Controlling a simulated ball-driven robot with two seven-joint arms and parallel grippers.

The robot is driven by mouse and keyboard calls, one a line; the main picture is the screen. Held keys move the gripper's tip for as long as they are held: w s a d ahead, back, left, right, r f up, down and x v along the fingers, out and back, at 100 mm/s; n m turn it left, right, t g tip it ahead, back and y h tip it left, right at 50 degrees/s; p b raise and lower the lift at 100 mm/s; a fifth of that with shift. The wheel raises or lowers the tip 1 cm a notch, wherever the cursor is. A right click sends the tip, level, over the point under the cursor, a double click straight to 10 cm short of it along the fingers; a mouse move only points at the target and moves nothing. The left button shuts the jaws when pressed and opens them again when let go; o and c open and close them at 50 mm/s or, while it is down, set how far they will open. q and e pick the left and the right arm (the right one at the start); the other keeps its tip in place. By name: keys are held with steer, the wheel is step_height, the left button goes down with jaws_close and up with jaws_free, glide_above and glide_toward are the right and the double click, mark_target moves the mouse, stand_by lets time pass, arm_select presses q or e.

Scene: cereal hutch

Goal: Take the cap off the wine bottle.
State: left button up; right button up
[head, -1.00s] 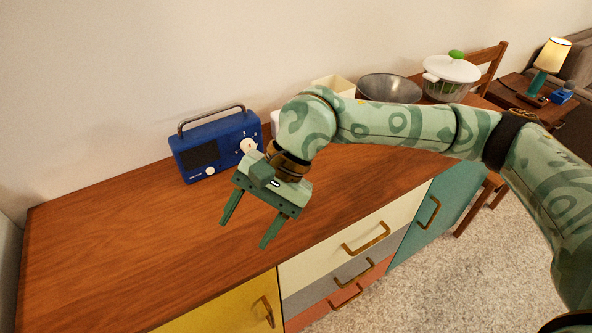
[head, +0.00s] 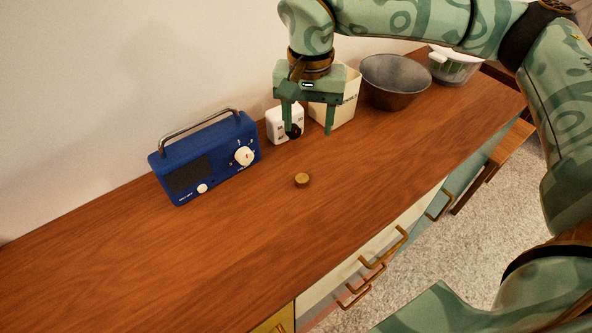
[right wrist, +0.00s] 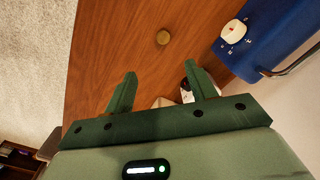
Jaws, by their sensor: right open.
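A small round brown, cork-like piece (head: 302,180) lies on the wooden counter in front of the radio; I cannot tell for sure whether it is the cap. It also shows in the right wrist view (right wrist: 163,38), ahead of the fingers and apart from them. No wine bottle can be made out clearly. A small dark, reddish round thing (head: 295,131) shows beside the left finger in the head view, too small to name. My right gripper (head: 308,132) is open and empty, fingers pointing down, in front of the containers; its fingers also show in the right wrist view (right wrist: 160,72). My left gripper is out of view.
A blue radio (head: 205,158) stands left on the counter (head: 200,255). A white box (head: 279,124), a cream container (head: 349,98), a metal bowl (head: 394,82) and a white-and-green pot (head: 452,66) stand along the back. The counter's front is clear.

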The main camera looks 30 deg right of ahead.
steer(key=b, duration=0.4)
glide_above(302, 177)
steer(key=f, duration=1)
steer(key=shift+s+d+f, duration=0.25)
steer(key=shift+s+f, duration=0.05)
steer(key=shift+f, duration=0.05)
steer(key=f+b, duration=0.1)
steer(key=f, duration=0.2)
steer(key=f+b, duration=0.1)
steer(key=f, duration=0.1)
steer(key=shift+w+a+f+b, duration=0.2)
steer(key=shift+w+a+b, duration=0.05)
steer(key=shift+w+b, duration=0.1)
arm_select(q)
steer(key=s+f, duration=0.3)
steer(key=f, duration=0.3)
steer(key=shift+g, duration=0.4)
arm_select(e)
steer(key=shift+s+r, duration=0.15)
steer(key=shift+r, duration=0.05)
steer(key=c, duration=1.1)
